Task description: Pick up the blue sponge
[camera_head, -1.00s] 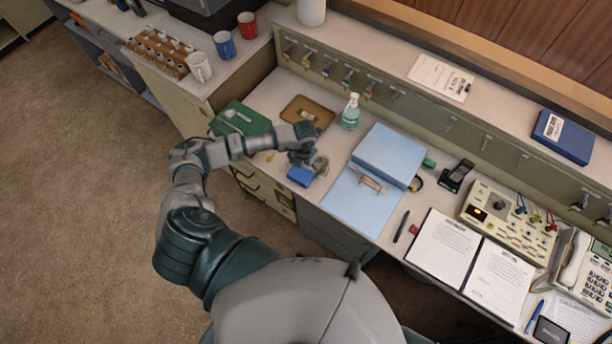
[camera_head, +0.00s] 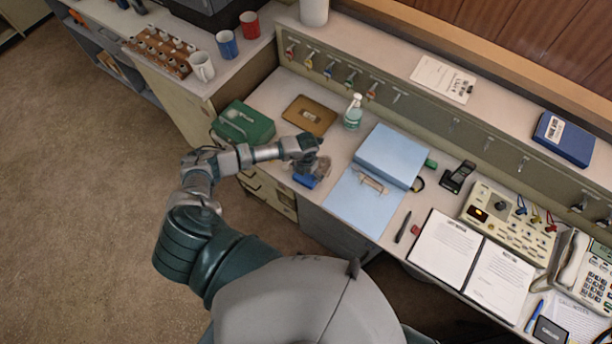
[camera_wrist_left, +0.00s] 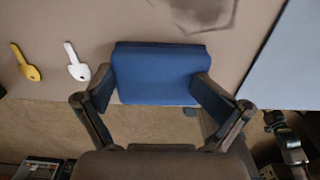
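The blue sponge (camera_head: 304,181) lies at the front edge of the desk, partly hidden by my left gripper (camera_head: 306,166) just above it. In the left wrist view the blue sponge (camera_wrist_left: 158,74) is a flat block between the fingertips of my left gripper (camera_wrist_left: 153,84). The fingers are spread wide, one at each side of it, and the right finger overlaps its corner in the picture. I see no clear grip on it. My right gripper is not in view.
A grey smudge (camera_head: 322,167) lies beside the sponge. Yellow (camera_wrist_left: 24,64) and white (camera_wrist_left: 76,63) keys lie left of the sponge.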

